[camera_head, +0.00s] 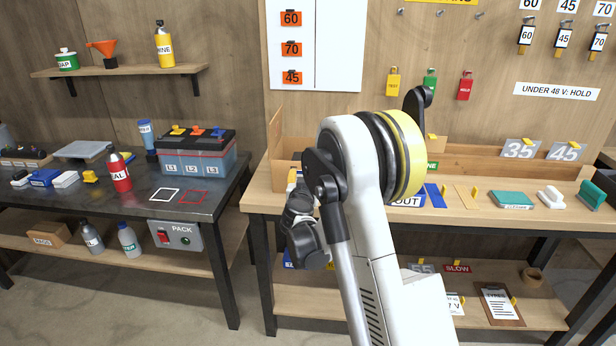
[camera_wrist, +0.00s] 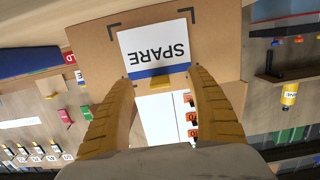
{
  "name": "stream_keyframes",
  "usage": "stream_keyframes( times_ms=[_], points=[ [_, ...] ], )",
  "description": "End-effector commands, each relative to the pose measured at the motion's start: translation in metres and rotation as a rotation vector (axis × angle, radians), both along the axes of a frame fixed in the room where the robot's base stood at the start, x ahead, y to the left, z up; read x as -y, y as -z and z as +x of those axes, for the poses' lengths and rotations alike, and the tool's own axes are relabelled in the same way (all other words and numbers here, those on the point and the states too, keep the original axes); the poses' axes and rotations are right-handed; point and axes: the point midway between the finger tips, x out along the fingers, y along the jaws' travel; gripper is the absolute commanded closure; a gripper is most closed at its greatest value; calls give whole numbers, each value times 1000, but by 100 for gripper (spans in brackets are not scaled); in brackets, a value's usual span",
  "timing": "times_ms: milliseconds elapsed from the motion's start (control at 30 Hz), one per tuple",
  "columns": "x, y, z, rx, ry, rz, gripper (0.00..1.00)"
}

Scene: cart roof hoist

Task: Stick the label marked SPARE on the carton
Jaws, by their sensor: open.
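The white SPARE label (camera_wrist: 154,44), with a blue band along one edge, shows upside down in the wrist view. It lies flat over the brown carton (camera_wrist: 218,42), inside the dark corner marks, and appears to be against its face. A small yellow tab (camera_wrist: 160,81) is at the label's blue edge. My gripper (camera_wrist: 159,77) is open, its two yellow fingers apart on either side of the tab, and holds nothing. In the head view, part of the carton (camera_head: 282,176) shows at the bench's left end; my arm hides the label.
The bench (camera_head: 258,203) holds signs and a teal-topped block (camera_head: 512,199) to the right of my arm. A dark table (camera_head: 225,183) with a battery (camera_head: 195,158) and bottles stands at the left.

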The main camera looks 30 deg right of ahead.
Motion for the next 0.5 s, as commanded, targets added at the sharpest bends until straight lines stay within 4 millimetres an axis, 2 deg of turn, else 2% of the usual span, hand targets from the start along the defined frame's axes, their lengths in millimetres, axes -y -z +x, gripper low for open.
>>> stream_keyframes(
  times_ms=[167, 500],
  points=[
    [-3, 0, -4, 0, -1, 0, 34],
    [-18, 0, -26, 0, 0, 0, 34]
  ],
)
